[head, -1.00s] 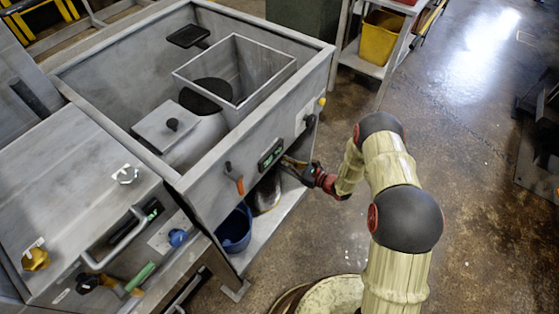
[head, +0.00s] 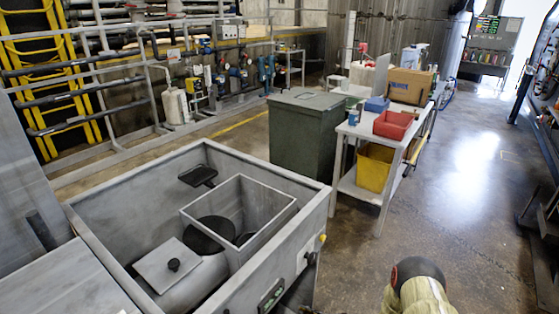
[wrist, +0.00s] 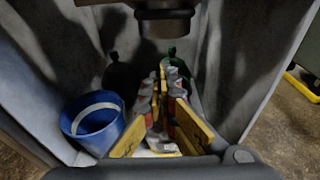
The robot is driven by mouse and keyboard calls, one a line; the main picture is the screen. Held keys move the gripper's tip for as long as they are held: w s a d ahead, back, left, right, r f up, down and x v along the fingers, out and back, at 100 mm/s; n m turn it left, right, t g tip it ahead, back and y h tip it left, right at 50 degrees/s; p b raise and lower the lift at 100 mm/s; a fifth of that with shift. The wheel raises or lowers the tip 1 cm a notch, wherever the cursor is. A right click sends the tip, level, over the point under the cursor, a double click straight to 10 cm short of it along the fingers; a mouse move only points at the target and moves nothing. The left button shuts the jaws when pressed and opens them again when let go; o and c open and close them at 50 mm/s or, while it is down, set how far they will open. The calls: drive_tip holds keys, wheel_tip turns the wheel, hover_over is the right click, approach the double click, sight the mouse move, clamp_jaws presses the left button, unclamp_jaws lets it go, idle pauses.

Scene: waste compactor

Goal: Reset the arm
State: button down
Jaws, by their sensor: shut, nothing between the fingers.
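My gripper (wrist: 163,80) shows in the wrist view with its fingertips together and nothing between them. In the head view only a dark joint and pale link of my arm (head: 420,285) show at the bottom right; my gripper is out of that frame. The compactor (head: 325,205) is an open grey metal box holding a square bin (head: 240,215) and a lid with a black knob (head: 168,265).
A blue bucket (wrist: 95,128) stands left of my gripper in the wrist view, near grey walls. A dark green container (head: 305,135) and a white cart (head: 375,190) with a yellow bin (head: 374,168) stand behind the compactor. The floor at right (head: 470,190) is clear.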

drive_tip(key=s+a+f+n+g+y, duration=0.1)
drive_tip(key=s+a+n+g, duration=0.25)
drive_tip(key=s, duration=0.55)
drive_tip(key=s+r+n+g+h, duration=0.1)
drive_tip(key=s+r+n+g, duration=0.6)
drive_tip(key=s+r, duration=0.1)
drive_tip(key=s+d+r+n+h, duration=0.3)
drive_tip(key=d+r+n+h, duration=0.1)
drive_tip(key=r, duration=0.4)
drive_tip(key=s+d+r+n+t+h, duration=0.1)
drive_tip(key=s+d+r+n+h, duration=0.25)
drive_tip(key=r, duration=0.45)
drive_tip(key=s+d+r+n+h, duration=0.3)
drive_tip(key=d+r+n+h, duration=0.15)
drive_tip(key=r, duration=0.35)
drive_tip(key=s+r+n+t, duration=0.2)
drive_tip(key=r+t, duration=0.4)
drive_tip(key=r, duration=0.9)
drive_tip(key=shift+s+n+h, duration=0.35)
drive_tip(key=shift+s+h, duration=0.05)
drive_tip(key=shift+s, duration=0.2)
drive_tip(key=shift+a, duration=0.25)
